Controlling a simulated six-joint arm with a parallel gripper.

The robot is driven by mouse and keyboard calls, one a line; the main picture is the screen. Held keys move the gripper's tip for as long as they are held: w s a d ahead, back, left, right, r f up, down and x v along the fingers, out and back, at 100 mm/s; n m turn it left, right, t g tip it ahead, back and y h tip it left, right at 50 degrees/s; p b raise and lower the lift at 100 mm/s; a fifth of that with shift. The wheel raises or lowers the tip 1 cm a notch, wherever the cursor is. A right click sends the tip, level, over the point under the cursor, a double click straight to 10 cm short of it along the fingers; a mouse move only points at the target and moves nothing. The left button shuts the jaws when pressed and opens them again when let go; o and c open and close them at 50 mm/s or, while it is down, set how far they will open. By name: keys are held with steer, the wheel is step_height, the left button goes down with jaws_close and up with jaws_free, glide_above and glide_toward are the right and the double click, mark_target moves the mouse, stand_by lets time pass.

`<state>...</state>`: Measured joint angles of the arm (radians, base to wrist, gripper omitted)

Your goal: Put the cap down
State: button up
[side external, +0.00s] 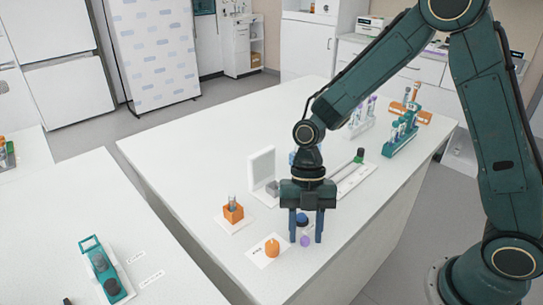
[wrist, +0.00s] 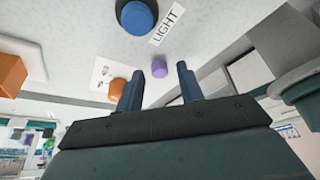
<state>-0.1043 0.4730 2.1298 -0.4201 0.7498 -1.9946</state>
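A small purple cap (side external: 305,241) shows low between my fingertips in the side view. It also shows in the wrist view (wrist: 159,68), with a gap to the finger on each side. My gripper (side external: 306,238) points down over the near part of the white table, its two fingers spread apart and empty. The fingers also show in the wrist view (wrist: 161,72). An orange cap (side external: 272,248) sits on a white marked card (side external: 257,256) to the left of my gripper; it also shows in the wrist view (wrist: 117,89).
A blue round button (wrist: 137,16) beside a LIGHT label (wrist: 167,28) is close to my fingers. An orange block (side external: 233,213) holding a tube stands to the left. A white upright panel (side external: 262,167) and a teal tube rack (side external: 400,140) stand farther back. The table's left part is clear.

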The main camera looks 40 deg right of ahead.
steer(key=v, duration=1.2)
steer(key=shift+r, duration=0.2)
steer(key=shift+s, duration=0.1)
stand_by(0.3)
steer(key=s+d+r+m+t+h, duration=0.1)
steer(key=s+d+r+m+t, duration=0.3)
steer(key=s+m, duration=0.4)
steer(key=s+d+r+m+t+h, duration=0.2)
steer(key=s+m, duration=0.7)
steer(key=m, duration=1)
step_height(320, 180, up, 3)
steer(key=d+t, duration=0.2)
steer(key=shift+d+t, duration=0.25)
steer(key=shift+t, duration=0.15)
steer(key=shift+o, duration=0.4)
